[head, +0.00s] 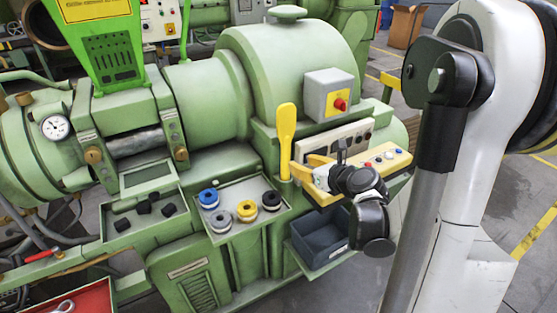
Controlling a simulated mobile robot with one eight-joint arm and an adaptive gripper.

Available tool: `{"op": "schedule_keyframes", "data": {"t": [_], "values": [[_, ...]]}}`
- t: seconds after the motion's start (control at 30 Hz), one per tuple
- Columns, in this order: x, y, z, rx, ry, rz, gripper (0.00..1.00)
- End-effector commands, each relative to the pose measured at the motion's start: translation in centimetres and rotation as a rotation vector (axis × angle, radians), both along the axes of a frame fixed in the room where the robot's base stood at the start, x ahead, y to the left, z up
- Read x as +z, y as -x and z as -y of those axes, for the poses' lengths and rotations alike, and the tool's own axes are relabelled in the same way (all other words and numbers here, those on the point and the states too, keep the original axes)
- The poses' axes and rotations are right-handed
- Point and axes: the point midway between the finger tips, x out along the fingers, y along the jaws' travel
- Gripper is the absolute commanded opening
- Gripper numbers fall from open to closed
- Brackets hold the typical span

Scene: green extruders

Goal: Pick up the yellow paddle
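The yellow paddle (286,138) stands upright at the centre of the head view, with its wide rounded end up and its narrow end down by the right edge of the green machine's tray. My gripper (301,162) is just right of the paddle's lower part, pointing left toward it. The wrist partly hides the control panel behind.
The tray (219,238) left of the paddle holds blue, white, yellow and black rolls. A grey box with a red button (328,96) and a pale yellow panel (393,158) lie close to my gripper. A dark blue bin (320,242) sits below. Another tray (112,238) holds black cubes.

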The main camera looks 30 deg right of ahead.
Motion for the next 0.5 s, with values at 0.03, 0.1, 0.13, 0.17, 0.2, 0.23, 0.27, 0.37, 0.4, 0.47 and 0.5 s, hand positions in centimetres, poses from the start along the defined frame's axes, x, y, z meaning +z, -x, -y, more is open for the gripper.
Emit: {"op": "schedule_keyframes", "data": {"t": [0.03,0.1,0.13,0.17,0.2,0.23,0.27,0.37,0.4,0.47,0.5], "values": [[-0.5,-0.7,-0.1,0.004,0.001,0.0,0.38],[-1.0,-1.8,-0.2,0.005,0.003,0.0,0.38],[-1.2,-2.3,-0.2,0.005,0.004,-0.001,0.38],[-1.4,-2.8,-0.2,0.005,0.004,-0.001,0.38],[-1.7,-3.4,-0.3,0.006,0.004,-0.001,0.38],[-1.8,-3.8,-0.3,0.005,0.004,-0.001,0.38],[-1.9,-4.1,-0.3,0.005,0.004,-0.001,0.38],[-2.1,-4.8,-0.3,0.004,0.005,-0.001,0.38],[-2.2,-5.1,-0.4,0.005,0.005,-0.002,0.38],[-2.5,-5.7,-0.5,0.007,0.006,-0.002,0.38],[-2.8,-6.3,-0.6,0.007,0.006,-0.001,0.38]]}}
